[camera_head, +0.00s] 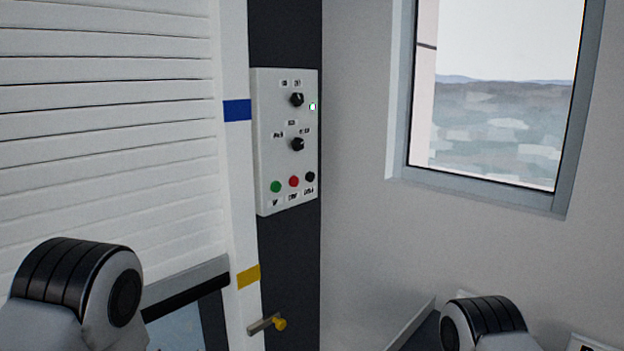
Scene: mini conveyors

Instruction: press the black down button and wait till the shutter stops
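A white control panel (264,150) is mounted on the dark strip beside the shutter. In its bottom row are a green button (275,187), a red button (294,181) and the black button (310,176) at the right. Their labels are too small to read surely. The white slatted shutter (110,130) fills the left side; its dark bottom edge (187,290) hangs above an opening. Only parts of my two arms show, at the lower left and lower right, apart from the panel. Neither gripper is in view.
The white door post (238,190) carries blue and yellow bands. A yellow-tipped lever (279,323) sticks out low down. A window (490,110) is at the right.

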